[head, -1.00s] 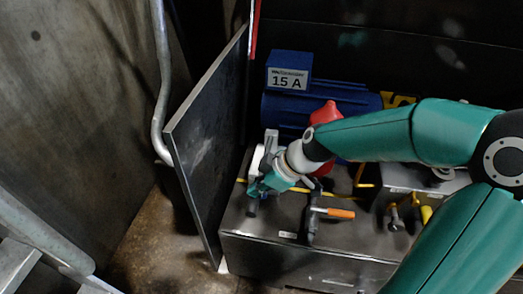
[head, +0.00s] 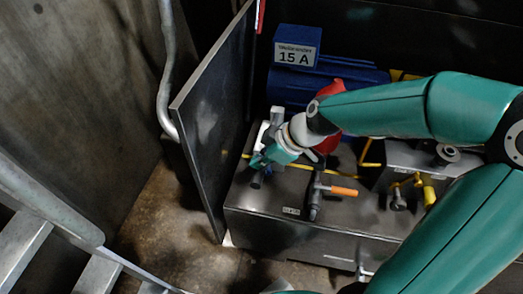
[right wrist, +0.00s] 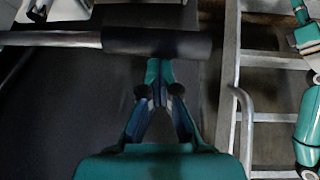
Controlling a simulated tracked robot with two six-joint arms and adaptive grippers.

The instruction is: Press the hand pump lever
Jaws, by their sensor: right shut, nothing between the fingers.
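The hand pump lever is a metal rod with a black grip; its grip (right wrist: 158,43) lies across the top of the right wrist view. In the head view the dark grip end (head: 256,181) shows just below my right gripper (head: 262,162), above the left part of the metal box. In the right wrist view my right gripper (right wrist: 160,75) is shut with nothing between its fingers. Its tips are at the lower edge of the grip; I cannot tell whether they touch. My left gripper is not in view.
The metal box (head: 300,235) carries an orange-handled valve (head: 340,190) and yellow pipes. A blue motor labelled 15 A (head: 300,75) and a red part (head: 328,140) stand behind. An open dark panel (head: 212,120) borders the left side. A metal ladder (head: 30,240) is at lower left.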

